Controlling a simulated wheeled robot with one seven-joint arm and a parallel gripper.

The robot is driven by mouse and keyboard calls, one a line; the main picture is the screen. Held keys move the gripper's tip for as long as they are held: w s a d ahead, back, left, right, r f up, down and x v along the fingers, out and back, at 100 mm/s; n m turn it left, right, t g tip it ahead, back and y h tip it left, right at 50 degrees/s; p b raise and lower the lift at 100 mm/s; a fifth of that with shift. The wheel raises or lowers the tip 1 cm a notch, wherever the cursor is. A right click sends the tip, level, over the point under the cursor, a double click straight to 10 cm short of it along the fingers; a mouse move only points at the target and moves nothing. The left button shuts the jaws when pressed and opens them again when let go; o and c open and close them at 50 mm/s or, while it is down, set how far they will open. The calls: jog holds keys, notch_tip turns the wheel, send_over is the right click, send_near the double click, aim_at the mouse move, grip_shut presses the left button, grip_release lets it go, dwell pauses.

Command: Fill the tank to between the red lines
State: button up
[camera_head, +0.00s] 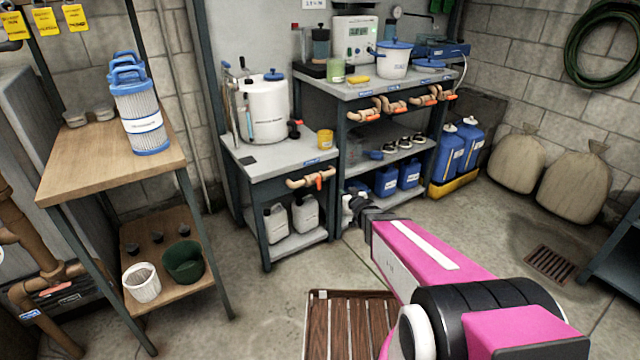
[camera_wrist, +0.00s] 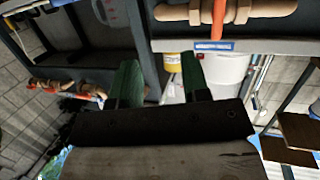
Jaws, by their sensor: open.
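A white cylindrical tank (camera_head: 266,110) with a blue cap stands on the small grey bench in the head view. Thin upright tubes run along its left side; red lines on it are too small to make out. A dark tap with a red part (camera_head: 295,127) sits low on its right. A copper pipe valve with an orange handle (camera_head: 319,181) is on the bench front below. My gripper (camera_head: 362,208) is in front of the benches, right of and below this valve. In the wrist view my gripper (camera_wrist: 160,80) is open and empty; the tank (camera_wrist: 222,72) and orange handle (camera_wrist: 217,20) lie beyond it, upside down.
A yellow cup (camera_head: 325,139) stands beside the tank. Several more orange-handled valves (camera_head: 393,106) line the taller bench to the right. White jugs (camera_head: 305,212) sit on the shelf below. A wooden slatted platform (camera_head: 345,325) lies on the floor; floor before the small bench is clear.

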aim_at(320, 182)
jog(key=w+a+n+y, duration=0.1)
jog(key=w+a, duration=0.1)
jog(key=a, duration=0.2)
jog(key=w+a+n+y, duration=0.1)
jog(key=w+a+y, duration=0.1)
jog(key=w+a, duration=0.1)
jog(key=w+a+y, duration=0.2)
jog(key=w+a, duration=0.1)
jog(key=a, duration=0.1)
jog(key=shift+w+a+f+n, duration=0.2)
jog(key=shift+a+f+n, duration=0.05)
jog(key=shift+a+n, duration=0.15)
grip_shut()
